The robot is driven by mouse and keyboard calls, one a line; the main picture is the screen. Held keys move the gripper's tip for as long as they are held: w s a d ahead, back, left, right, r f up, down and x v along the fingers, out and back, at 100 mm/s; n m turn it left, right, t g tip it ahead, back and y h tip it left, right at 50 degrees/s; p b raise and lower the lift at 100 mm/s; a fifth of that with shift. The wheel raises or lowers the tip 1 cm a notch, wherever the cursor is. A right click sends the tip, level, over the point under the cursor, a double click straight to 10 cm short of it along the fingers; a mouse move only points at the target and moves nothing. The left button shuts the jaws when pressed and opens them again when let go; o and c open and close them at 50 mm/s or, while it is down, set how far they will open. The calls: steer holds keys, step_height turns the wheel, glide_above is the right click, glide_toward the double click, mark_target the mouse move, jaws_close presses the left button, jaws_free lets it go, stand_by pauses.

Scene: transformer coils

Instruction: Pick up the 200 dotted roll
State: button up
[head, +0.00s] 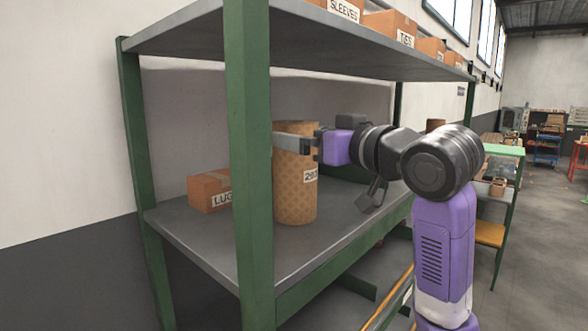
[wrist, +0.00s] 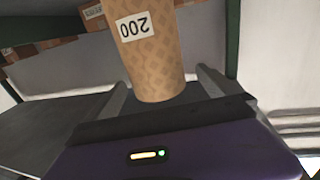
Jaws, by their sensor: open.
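The dotted roll (head: 295,195) is a tall tan cylinder with a dotted pattern and a white label reading 200, partly cut off in the head view. It stands upright on the grey middle shelf, just right of the green front post. In the wrist view the roll (wrist: 156,65) shows upside down, its 200 label readable. My gripper (head: 296,141) is at the upper part of the roll, with one finger visible across its near side. In the wrist view the two fingers of my gripper (wrist: 165,88) are apart, one on each side of the roll. Contact cannot be told.
A cardboard box labelled LUG (head: 209,191) sits left of the roll on the shelf (head: 190,228). A green post (head: 249,150) stands close in front. The upper shelf (head: 330,45) holds several labelled boxes. Another brown cylinder (head: 435,125) shows behind my arm.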

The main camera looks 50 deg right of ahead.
steer(key=w, duration=0.2)
steer(key=w+d+p, duration=0.1)
steer(key=w, duration=0.1)
steer(key=shift+w+d, duration=0.1)
steer(key=shift+w, duration=0.05)
steer(key=c, duration=1.8)
steer(key=shift+r, duration=0.15)
steer(key=shift+c, duration=1.1)
steer(key=shift+r, duration=0.1)
